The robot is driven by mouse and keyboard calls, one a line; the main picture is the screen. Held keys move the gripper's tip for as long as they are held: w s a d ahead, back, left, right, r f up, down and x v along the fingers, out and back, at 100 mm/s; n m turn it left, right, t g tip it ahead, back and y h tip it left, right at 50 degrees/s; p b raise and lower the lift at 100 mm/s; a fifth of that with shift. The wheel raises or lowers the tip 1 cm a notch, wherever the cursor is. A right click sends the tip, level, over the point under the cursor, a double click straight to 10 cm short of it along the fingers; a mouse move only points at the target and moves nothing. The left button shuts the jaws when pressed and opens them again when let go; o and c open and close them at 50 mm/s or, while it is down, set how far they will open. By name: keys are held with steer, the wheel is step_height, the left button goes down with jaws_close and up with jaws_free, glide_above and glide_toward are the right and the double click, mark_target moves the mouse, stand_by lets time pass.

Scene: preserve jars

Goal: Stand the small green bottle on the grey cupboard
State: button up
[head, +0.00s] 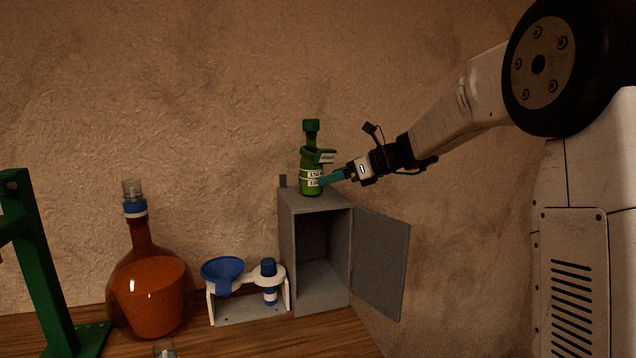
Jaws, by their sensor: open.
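The small green bottle (311,184) stands upright on top of the grey cupboard (316,200). It has a dark green cap and a white label. My gripper (322,170) reaches in from the right at the bottle's height. Its teal-green fingers are open, beside or around the bottle's body; I cannot tell whether they touch it. The cupboard's grey door (380,263) hangs open to the right, and its inside looks empty.
A large round flask (150,290) of orange-brown liquid stands at the left. A white stand (249,308) holds a blue funnel (222,270) and a small blue-capped bottle (269,282). A green metal frame (40,270) is at the far left. A wall is close behind.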

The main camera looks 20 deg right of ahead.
steer(key=v, duration=0.5)
steer(key=s+a+f+n+g+h, duration=0.1)
steer(key=s+a+f+n+g, duration=0.15)
steer(key=s+n, duration=0.4)
steer(key=s+a+f+n+g+h, duration=0.1)
steer(key=s+a+n+g+h, duration=0.2)
steer(key=s, duration=0.7)
steer(key=s+a+f+n+g, duration=0.1)
steer(key=s+a+f+n, duration=0.1)
steer(key=s+a+n, duration=0.45)
steer(key=s+d+f+n+h, duration=0.2)
steer(key=s+n, duration=0.1)
steer(key=s, duration=0.3)
steer(key=s+d+f+n+g+h, duration=0.1)
steer(key=s+d+f+n+h, duration=0.1)
steer(key=s, duration=0.5)
steer(key=s+d+f+n+h, duration=0.2)
steer(key=s+f+n, duration=0.2)
steer(key=s+n, duration=0.1)
steer(key=shift+s+d+f+n, duration=0.2)
steer(key=shift+s+d+n, duration=0.1)
steer(key=shift+s, duration=0.55)
